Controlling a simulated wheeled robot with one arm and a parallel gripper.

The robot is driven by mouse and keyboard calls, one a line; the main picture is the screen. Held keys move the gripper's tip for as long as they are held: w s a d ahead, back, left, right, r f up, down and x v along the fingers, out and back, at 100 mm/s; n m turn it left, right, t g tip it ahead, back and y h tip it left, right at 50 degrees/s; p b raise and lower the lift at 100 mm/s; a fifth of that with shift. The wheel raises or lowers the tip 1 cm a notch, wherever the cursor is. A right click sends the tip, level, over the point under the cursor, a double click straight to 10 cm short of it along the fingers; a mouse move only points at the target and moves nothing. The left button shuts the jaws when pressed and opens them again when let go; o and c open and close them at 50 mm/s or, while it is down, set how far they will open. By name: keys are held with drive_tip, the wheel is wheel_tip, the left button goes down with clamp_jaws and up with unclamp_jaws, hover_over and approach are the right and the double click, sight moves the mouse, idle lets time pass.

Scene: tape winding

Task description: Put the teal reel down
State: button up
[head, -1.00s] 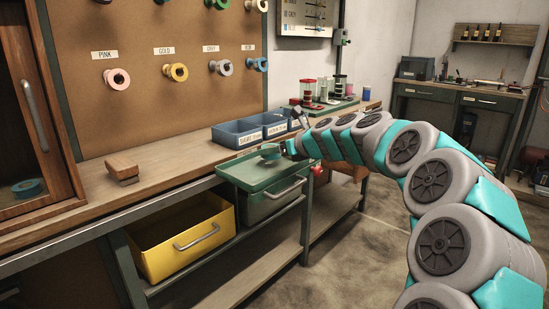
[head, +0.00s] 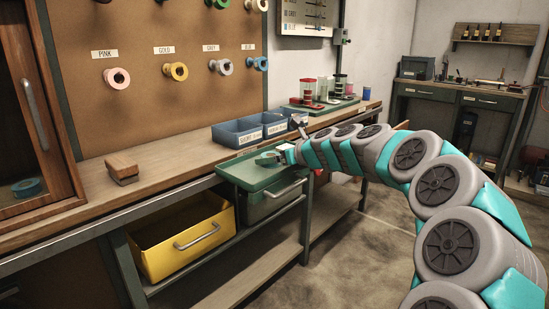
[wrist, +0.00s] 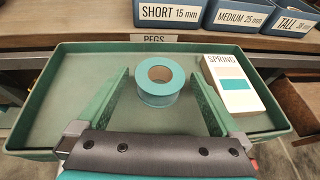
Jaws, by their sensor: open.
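The teal reel (wrist: 160,85) sits flat, hole facing up, on the floor of the green tray (wrist: 60,100), near its middle. My gripper (wrist: 158,92) is open, with one green finger on each side of the reel and visible gaps between. In the head view my gripper (head: 268,157) is low over the green tray (head: 243,168), and the reel is hard to tell apart from the fingers there.
A card marked SPRING (wrist: 232,82) lies in the tray, right of the reel. Blue bins (head: 238,134) stand behind the tray. A wooden block (head: 122,167) lies on the bench to the left. An open yellow drawer (head: 180,236) is below. Another teal reel (head: 27,188) is in the cabinet.

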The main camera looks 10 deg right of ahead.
drive_tip(key=shift+r, duration=0.15)
drive_tip(key=shift+s+d+r, duration=0.15)
drive_tip(key=shift+s+d, duration=0.05)
drive_tip(key=shift+s, duration=0.1)
drive_tip(key=v, duration=1.1)
drive_tip(key=shift+s, duration=0.15)
